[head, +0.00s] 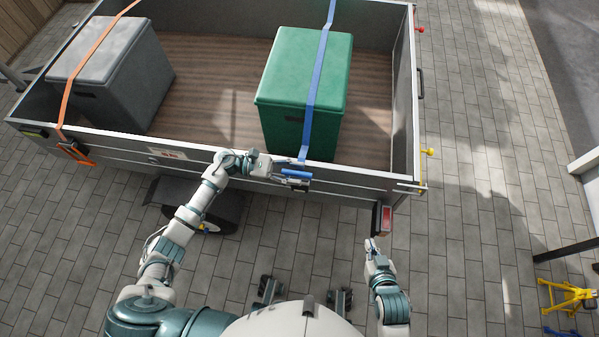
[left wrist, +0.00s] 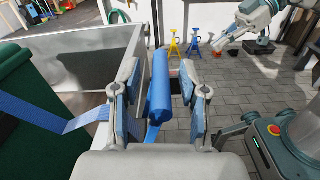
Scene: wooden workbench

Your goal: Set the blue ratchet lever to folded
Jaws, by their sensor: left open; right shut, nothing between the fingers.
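The blue ratchet lever (head: 297,173) is on the outer side of the trailer wall, at the lower end of the blue strap (head: 318,70). My left gripper (head: 279,168) is at the ratchet from the left. The ratchet body is mostly hidden behind the grip. My right gripper (head: 371,245) is shut and empty, below the trailer's right corner.
The trailer (head: 220,100) holds a green box (head: 285,90) under the blue strap and a grey box (head: 125,75) under an orange strap (head: 95,45). An orange ratchet (head: 75,151) hangs at left. Yellow stands (head: 567,295) are at lower right.

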